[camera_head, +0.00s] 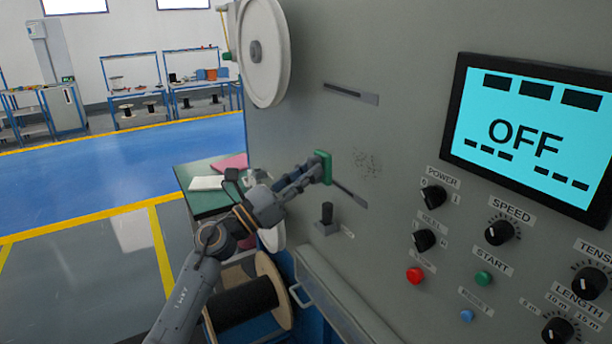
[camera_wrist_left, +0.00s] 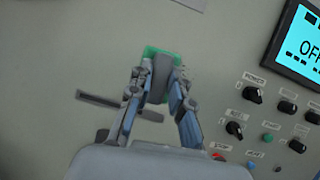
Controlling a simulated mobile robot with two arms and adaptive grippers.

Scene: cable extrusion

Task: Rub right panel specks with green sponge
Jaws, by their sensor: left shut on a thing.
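The dark specks (camera_head: 367,165) are a small patch on the grey machine panel (camera_head: 420,110). My left gripper (camera_head: 314,171) is shut on the green sponge (camera_head: 325,168) and holds it at the panel, just left of the specks. I cannot tell whether the sponge touches the panel. My right gripper is not in view.
A screen reading OFF (camera_head: 522,140) and several knobs and buttons are on the right of the panel. A slot (camera_head: 350,194) and a black lever (camera_head: 326,213) are below the sponge. A white wheel (camera_head: 264,55) is upper left, and a cable spool (camera_head: 243,303) is below my arm.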

